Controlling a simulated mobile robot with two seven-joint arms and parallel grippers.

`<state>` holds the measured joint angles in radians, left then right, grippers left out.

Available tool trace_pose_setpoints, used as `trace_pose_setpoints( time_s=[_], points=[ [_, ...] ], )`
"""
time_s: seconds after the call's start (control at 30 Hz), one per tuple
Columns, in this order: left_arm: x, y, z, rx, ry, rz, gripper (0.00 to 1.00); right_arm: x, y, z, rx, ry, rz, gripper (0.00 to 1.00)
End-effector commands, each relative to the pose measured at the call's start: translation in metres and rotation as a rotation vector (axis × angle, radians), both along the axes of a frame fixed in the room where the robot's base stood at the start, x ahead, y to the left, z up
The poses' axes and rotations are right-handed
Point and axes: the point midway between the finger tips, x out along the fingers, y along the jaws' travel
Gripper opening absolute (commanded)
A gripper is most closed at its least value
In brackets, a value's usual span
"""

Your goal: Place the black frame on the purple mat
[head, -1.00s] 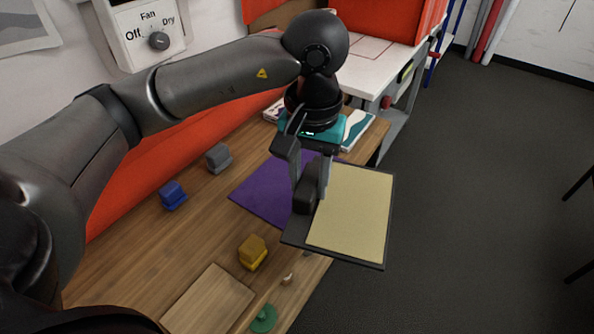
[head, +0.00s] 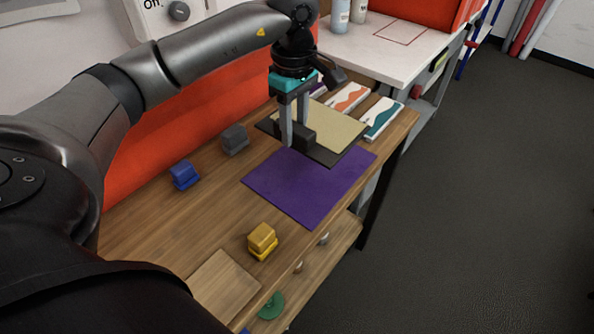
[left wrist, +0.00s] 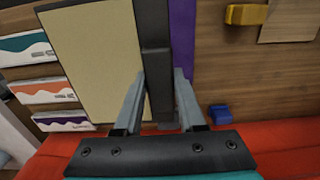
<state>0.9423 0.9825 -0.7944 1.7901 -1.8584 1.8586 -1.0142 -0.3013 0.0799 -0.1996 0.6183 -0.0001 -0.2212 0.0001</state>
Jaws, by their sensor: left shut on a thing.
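The black frame (head: 325,153) with a pale yellow panel is held above the table, over the far part of the purple mat (head: 308,190) and the bare wood behind it. My left gripper (head: 294,143) is shut on the frame's thick black edge block. In the left wrist view the frame (left wrist: 100,60) lies between and left of the fingers (left wrist: 158,95), and a strip of the purple mat (left wrist: 182,35) shows to its right. The frame hides the mat's far edge. My right gripper is not in view.
On the wooden table are a grey block (head: 234,139), a blue block (head: 184,175), a yellow block (head: 262,240) and a wooden board (head: 224,286). Patterned boxes (head: 382,118) lie at the far end. A red panel (head: 170,140) runs along the wall side.

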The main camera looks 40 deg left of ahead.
Motion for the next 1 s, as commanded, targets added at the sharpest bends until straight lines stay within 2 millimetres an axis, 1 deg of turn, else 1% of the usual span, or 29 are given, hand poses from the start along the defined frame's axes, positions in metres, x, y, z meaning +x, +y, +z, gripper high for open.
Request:
trace_pose_setpoints(
  time_s=[0.03, 0.1, 0.2, 0.3, 0.47, 0.53, 0.73, 0.8, 1.0],
  points=[
    [-0.001, 0.0, -0.017, -0.001, 0.006, 0.0, 0.0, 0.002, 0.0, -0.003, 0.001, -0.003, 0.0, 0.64],
    [-0.001, 0.0, -0.035, -0.001, 0.005, 0.0, 0.0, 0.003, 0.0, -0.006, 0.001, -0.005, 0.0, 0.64],
    [-0.001, 0.0, -0.056, -0.001, 0.003, -0.001, 0.0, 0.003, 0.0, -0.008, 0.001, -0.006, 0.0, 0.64],
    [0.0, -0.001, -0.069, -0.001, 0.0, -0.002, 0.0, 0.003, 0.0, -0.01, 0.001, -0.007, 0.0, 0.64],
    [0.0, -0.001, -0.078, -0.001, 0.0, -0.002, 0.0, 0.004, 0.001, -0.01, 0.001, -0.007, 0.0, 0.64],
    [0.0, 0.0, -0.085, -0.001, 0.0, -0.001, 0.0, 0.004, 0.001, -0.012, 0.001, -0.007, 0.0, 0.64],
    [-0.001, 0.0, -0.115, 0.0, 0.003, -0.002, 0.0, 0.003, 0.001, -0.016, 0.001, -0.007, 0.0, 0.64],
    [0.0, -0.001, -0.119, -0.001, 0.0, -0.003, 0.0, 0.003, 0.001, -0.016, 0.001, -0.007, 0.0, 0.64],
    [0.0, 0.0, -0.118, 0.0, -0.002, -0.003, 0.0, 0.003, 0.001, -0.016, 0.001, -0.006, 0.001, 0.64]
  ],
)
